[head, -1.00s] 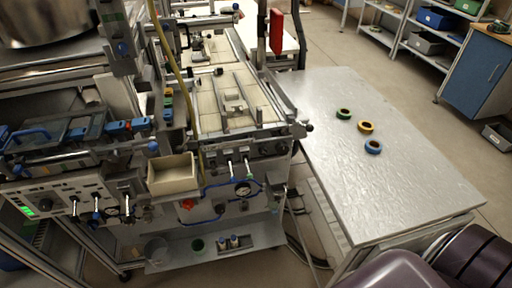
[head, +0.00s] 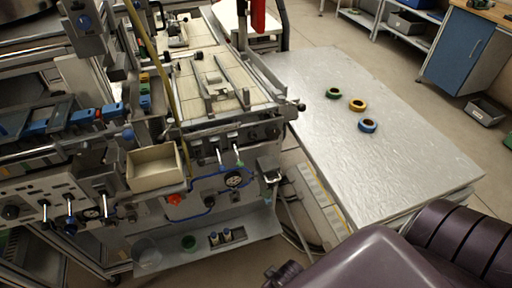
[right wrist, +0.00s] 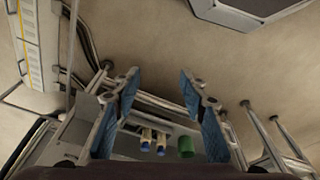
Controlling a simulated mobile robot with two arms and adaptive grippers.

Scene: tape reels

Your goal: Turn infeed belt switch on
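The belt machine has a pale belt (head: 215,85) with a front panel (head: 232,137) below its near end. Two levers with white and green-blue tips (head: 238,156) hang under the panel. A small grey box (head: 269,175) sits at the machine's right front corner. I cannot tell which control is the infeed belt switch. My right gripper (head: 285,274) shows at the bottom edge of the head view, in front of and below the machine. In the right wrist view, its blue-padded fingers (right wrist: 160,88) are spread apart with nothing between them. My left gripper is not in view.
A grey table (head: 390,165) at the right holds green, yellow and blue tape reels (head: 367,125). A beige bin (head: 154,168) stands at the machine's front left. Floor is open before the machine.

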